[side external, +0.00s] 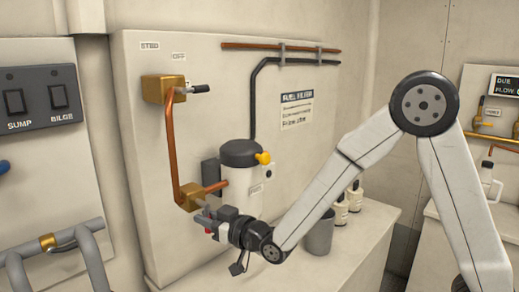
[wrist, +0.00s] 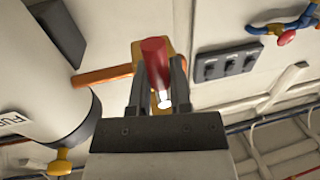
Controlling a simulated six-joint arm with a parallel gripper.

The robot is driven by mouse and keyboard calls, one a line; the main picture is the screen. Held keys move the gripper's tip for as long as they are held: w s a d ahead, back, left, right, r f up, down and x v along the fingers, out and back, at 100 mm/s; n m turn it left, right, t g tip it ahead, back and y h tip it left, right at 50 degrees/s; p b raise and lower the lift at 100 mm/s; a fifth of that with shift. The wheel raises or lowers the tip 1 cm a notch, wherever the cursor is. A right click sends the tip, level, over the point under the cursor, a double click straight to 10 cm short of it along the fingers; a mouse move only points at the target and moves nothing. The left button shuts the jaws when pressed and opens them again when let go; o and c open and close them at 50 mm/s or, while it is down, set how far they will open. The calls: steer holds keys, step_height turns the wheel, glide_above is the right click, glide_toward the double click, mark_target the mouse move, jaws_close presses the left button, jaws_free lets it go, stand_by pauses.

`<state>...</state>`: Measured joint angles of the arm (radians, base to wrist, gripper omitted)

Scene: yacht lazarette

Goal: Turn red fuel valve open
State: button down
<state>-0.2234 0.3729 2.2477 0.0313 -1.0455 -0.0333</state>
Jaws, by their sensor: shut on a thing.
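The red fuel valve handle (wrist: 154,58) stands between my gripper's fingers in the wrist view, its red grip pointing up in the picture and its bare metal stem lower down. My gripper (wrist: 158,80) is shut on it. Behind the handle is the brass valve body (wrist: 137,50), partly hidden. In the side view the brass valve body (side external: 190,196) sits at the lower end of a copper pipe, and my gripper (side external: 203,214) is right at it. Only a small bit of the red handle (side external: 208,231) shows there; the gripper hides the rest.
A white filter canister (side external: 240,190) with a black top and yellow knob stands just right of the valve. An upper brass valve (side external: 164,89) has a black handle. A grey cup (side external: 320,232) and white bottles stand on the bench. A switch panel (side external: 40,95) is at left.

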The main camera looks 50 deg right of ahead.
steer(key=shift+d+n, duration=0.1)
steer(key=shift+n, duration=0.2)
steer(key=shift+d+r+n+g+h, duration=0.3)
steer(key=shift+d+r+n+h, duration=0.2)
steer(key=shift+n, duration=2)
steer(key=shift+d+r+n+g+h, duration=0.35)
steer(key=shift+r+n+h, duration=0.25)
steer(key=shift+n, duration=1.9)
steer(key=shift+d+r+n+g+h, duration=0.25)
steer(key=shift+d+r+n+h, duration=0.3)
steer(key=shift+n, duration=1.95)
steer(key=shift+a, duration=0.1)
steer(key=c, duration=0.6)
jaws_free()
steer(key=shift+f, duration=0.1)
steer(key=shift+s, duration=0.1)
